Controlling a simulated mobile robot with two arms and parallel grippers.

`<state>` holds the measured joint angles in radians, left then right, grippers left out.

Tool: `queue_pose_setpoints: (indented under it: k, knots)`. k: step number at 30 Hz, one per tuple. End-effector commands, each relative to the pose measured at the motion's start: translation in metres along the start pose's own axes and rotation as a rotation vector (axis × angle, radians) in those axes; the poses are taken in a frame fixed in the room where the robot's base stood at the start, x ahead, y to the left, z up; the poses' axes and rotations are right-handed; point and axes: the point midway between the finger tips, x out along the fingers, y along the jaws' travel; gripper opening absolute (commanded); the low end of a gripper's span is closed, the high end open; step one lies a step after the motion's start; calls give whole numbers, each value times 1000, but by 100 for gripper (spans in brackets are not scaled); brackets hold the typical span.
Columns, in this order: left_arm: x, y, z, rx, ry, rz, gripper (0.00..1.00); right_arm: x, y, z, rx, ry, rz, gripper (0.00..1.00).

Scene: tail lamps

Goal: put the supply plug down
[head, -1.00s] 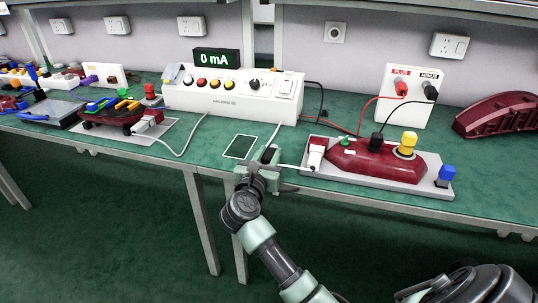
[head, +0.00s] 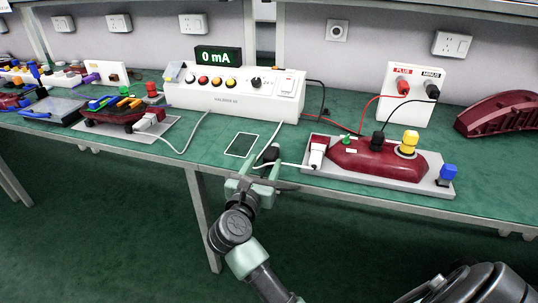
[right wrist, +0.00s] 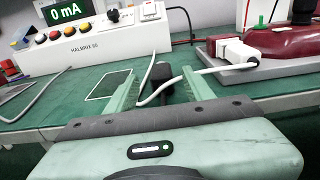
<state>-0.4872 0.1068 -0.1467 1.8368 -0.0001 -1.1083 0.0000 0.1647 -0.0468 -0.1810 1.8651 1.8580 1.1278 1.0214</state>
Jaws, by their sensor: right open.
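The black supply plug (head: 270,153) lies on the green bench top, just right of the white-outlined rectangle (head: 241,145). Its light cable runs beside it. In the right wrist view the plug (right wrist: 160,76) shows ahead, in the gap between the fingers, with neither finger touching it. My right gripper (head: 261,170) is open at the front edge of the bench, on the near side of the plug. Its two fingers also show apart in the right wrist view (right wrist: 160,92). My left gripper is not in view.
The white supply box (head: 235,100) stands behind, its display (head: 217,57) reading 0 mA. A red tail lamp on a grey board (head: 430,187) is close on the right, with a white plug (head: 317,150) at its left end. Another lamp (head: 112,117) sits left.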

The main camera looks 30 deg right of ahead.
Motion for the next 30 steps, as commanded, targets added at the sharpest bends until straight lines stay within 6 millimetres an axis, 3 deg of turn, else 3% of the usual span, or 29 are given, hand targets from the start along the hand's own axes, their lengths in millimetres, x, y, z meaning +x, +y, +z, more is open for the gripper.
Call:
queue_pose_setpoints:
  k: [6, 13, 17, 20, 23, 25, 28, 30]
  knots:
    - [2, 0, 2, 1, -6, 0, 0, -41, 0, -1, 2, 3, -1, 52]
    - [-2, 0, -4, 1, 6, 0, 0, -57, 1, 4, -49, -43, 16, 52]
    - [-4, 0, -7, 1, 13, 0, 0, -64, 16, 22, -287, -242, 105, 52]
    - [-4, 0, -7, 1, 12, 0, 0, -87, 47, 27, -627, -483, 231, 52]
    - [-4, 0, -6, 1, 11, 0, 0, -125, 87, -2, -1032, -732, 395, 52]
    - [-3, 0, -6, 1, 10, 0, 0, -156, 108, -45, -1321, -893, 528, 52]
    - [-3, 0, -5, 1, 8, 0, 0, -197, 114, -132, -1734, -1104, 756, 52]
    - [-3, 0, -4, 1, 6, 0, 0, -220, 98, -199, -1994, -1228, 933, 52]
